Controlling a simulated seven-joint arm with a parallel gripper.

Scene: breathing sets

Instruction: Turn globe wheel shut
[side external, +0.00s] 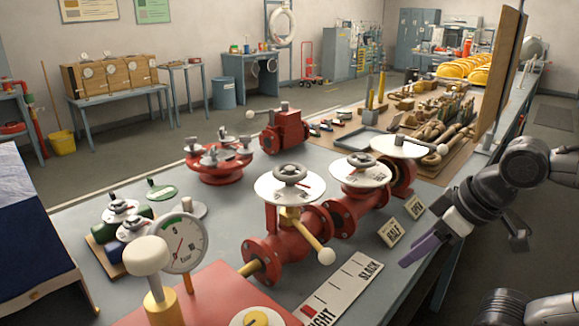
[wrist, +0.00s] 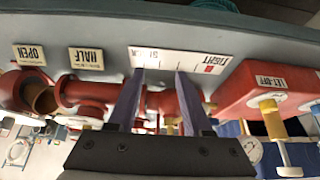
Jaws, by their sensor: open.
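A red pipe run (side external: 310,222) on the bench carries two grey handwheels, a nearer one (side external: 290,172) and a farther one (side external: 364,159), each above a white dial. I cannot tell from any label which is the globe wheel. A long white-knobbed lever (side external: 418,142) over another white disc is at the run's far end. My gripper (side external: 416,254) is right of the run at the bench edge, apart from both wheels. In the wrist view my gripper (wrist: 159,75) is open and empty, its purple fingers apart, pointing towards the SLACK-TIGHT strip. Its fingers hide part of the pipework there.
The SLACK-TIGHT strip (side external: 343,289) lies before the pipe, with HALF (side external: 391,232) and OPEN (side external: 416,207) cards beside it. A yellow-stemmed white-ball handle (side external: 325,256) projects near the strip. A pressure gauge (side external: 184,244) and red box (side external: 215,300) stand at front left. A brown panel (side external: 500,75) rises behind.

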